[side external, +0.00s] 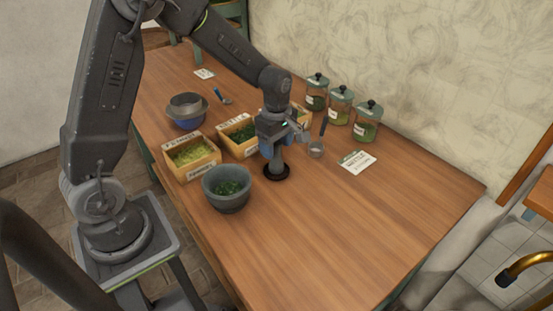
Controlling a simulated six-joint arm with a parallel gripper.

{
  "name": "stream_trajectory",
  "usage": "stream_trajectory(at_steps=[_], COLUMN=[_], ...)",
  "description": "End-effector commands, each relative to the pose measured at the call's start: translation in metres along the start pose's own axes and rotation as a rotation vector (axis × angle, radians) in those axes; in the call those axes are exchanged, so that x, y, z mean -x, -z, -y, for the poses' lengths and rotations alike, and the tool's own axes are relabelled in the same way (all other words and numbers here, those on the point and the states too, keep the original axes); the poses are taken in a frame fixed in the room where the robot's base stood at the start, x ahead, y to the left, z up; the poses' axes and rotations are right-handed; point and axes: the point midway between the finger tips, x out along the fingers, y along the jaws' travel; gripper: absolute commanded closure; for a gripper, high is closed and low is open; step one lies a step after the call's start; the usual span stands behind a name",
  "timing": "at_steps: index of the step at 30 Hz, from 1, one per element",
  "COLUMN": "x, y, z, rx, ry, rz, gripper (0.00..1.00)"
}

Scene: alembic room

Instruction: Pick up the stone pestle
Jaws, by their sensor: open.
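The stone pestle (276,161) is grey and stands upright on a small dark round rest (287,174) on the wooden table. My gripper (278,143) is directly above it, pointing down, with its fingers at the pestle's upper part. The jaws are open. The fingers hide the pestle's top, and I cannot tell whether they touch it. A grey mortar (228,197) with green leaves in it stands to the left of the pestle.
Wooden herb boxes (192,169) stand behind the mortar. A dark pot (187,121) and a spoon (222,96) lie further back. A small metal cup (316,149), a paper card (357,162) and lidded jars (366,130) are to the right. The table's front right (370,235) is clear.

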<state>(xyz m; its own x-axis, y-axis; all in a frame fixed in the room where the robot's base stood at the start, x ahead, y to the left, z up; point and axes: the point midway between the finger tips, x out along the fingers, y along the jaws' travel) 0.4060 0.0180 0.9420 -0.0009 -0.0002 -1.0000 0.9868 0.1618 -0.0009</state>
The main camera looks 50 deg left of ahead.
Motion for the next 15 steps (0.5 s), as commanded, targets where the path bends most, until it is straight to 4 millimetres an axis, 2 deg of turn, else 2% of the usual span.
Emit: stream_trajectory(at_steps=[3,6,15], x=[-0.019,-0.028,-0.03], y=[0.001,0.001,0.001], z=[0.001,0.0,0.0], rx=[0.0,0.0,0.0], ry=[0.003,0.001,-0.001], rz=[0.0,0.0,0.0], gripper=[0.37,0.37,0.39])
